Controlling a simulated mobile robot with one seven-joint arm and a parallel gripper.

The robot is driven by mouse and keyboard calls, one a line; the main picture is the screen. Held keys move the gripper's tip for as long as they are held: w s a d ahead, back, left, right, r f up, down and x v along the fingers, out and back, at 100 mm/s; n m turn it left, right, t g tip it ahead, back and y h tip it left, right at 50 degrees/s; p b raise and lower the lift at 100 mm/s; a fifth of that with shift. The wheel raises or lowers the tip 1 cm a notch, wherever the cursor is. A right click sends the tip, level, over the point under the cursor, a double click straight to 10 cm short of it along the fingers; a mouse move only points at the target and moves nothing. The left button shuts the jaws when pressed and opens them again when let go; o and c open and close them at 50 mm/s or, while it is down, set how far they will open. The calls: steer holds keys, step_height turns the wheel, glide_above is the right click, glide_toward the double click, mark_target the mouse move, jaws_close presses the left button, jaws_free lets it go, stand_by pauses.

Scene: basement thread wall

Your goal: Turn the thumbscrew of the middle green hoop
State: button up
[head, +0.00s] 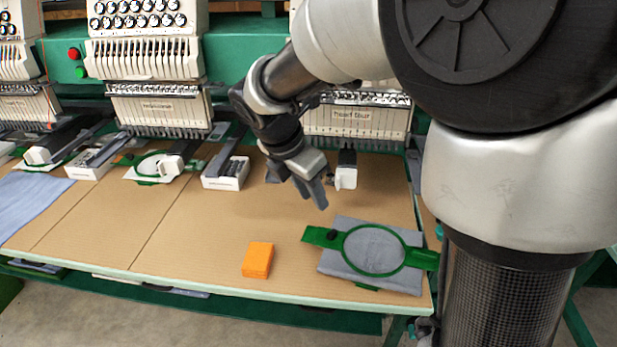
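A green hoop (152,167) lies over white cloth under the second machine head, the middle one of the hoops I can make out. Its thumbscrew is too small to tell apart. Another green hoop (346,250) holds grey cloth at the front right of the table; a dark knob (332,235) shows at its left side. My gripper (314,196) points down above the table, behind and left of the front-right hoop and well to the right of the middle one. It touches neither hoop. Its fingers look close together, and I cannot tell whether they are shut; nothing shows between them.
An orange block (257,260) lies near the table's front edge. White boxes (226,174) stand between the machine heads. Blue cloth (32,205) lies at the left. The brown tabletop (190,225) is clear in the middle. Machine heads (158,105) overhang the back.

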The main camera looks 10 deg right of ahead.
mark_target(331, 232)
steer(key=b+x, duration=0.3)
steer(key=x, duration=1.2)
steer(key=shift+f+b, duration=0.25)
steer(key=shift+b, duration=0.1)
jaws_close()
